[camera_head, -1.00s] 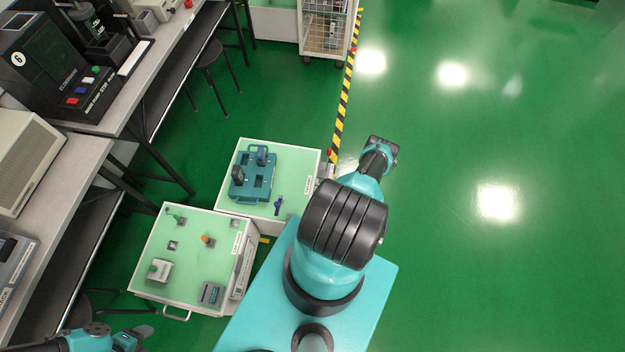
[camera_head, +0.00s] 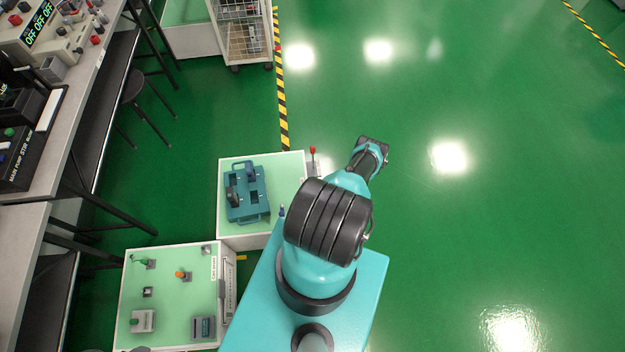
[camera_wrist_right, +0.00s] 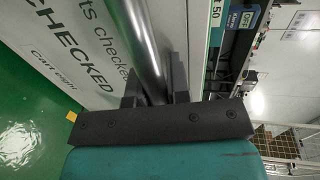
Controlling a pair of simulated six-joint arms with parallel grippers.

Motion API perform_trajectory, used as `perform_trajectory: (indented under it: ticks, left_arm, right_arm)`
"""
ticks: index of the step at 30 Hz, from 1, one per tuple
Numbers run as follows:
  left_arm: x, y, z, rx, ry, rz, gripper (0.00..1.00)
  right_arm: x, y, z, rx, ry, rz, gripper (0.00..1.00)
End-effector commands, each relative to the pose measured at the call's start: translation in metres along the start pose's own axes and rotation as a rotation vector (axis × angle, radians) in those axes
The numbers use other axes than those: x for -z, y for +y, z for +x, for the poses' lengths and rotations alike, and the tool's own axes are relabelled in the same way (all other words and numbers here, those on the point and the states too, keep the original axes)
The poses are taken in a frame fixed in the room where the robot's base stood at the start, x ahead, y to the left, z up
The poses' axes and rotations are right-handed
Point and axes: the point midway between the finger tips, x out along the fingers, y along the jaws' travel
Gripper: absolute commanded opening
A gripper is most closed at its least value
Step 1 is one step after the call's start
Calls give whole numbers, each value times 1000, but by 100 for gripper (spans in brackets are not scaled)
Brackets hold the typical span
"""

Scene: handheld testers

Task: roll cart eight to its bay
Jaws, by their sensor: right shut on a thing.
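Cart eight (camera_head: 290,168) is a pale box cart with a green top. Its printed side (camera_wrist_right: 75,45) shows "CHECKED" and "Cart eight" in the right wrist view. A teal tray with two dark handheld testers (camera_head: 247,194) lies on its top. My right gripper (camera_wrist_right: 155,92) is shut on the cart's dark handle bar (camera_wrist_right: 143,40); in the head view my arm hides the grip. My left gripper is outside the frames. A short yellow floor mark (camera_head: 241,258) shows beside the cart; I cannot tell whether it marks a bay.
A second green-topped cart (camera_head: 165,300) with several small parts stands close at lower left. Benches (camera_head: 25,235) and a stool (camera_head: 134,88) line the left. A wire-shelved cart (camera_head: 243,35) stands at the back beside striped tape (camera_head: 280,85). Open green floor (camera_head: 520,170) lies right.

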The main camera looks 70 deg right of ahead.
Motion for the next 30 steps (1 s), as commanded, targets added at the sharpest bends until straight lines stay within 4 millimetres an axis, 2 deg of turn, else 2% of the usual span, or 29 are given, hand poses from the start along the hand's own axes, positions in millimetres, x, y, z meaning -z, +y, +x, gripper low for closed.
perform_trajectory:
  ticks: [14, 15, 17, 25, 30]
  left_arm:
    - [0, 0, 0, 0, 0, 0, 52]
    - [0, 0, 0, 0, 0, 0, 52]
    - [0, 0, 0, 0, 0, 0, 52]
    - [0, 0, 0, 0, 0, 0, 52]
    - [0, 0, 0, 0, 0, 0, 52]
  right_arm:
    - [1, 1, -6, -4, 0, -1, 0]
    - [1, 1, -6, -4, 0, -2, 21]
    - [1, 1, -5, -4, 0, -2, 26]
    - [1, 1, -4, -2, -2, -1, 27]
    - [1, 1, -13, -2, -1, -2, 27]
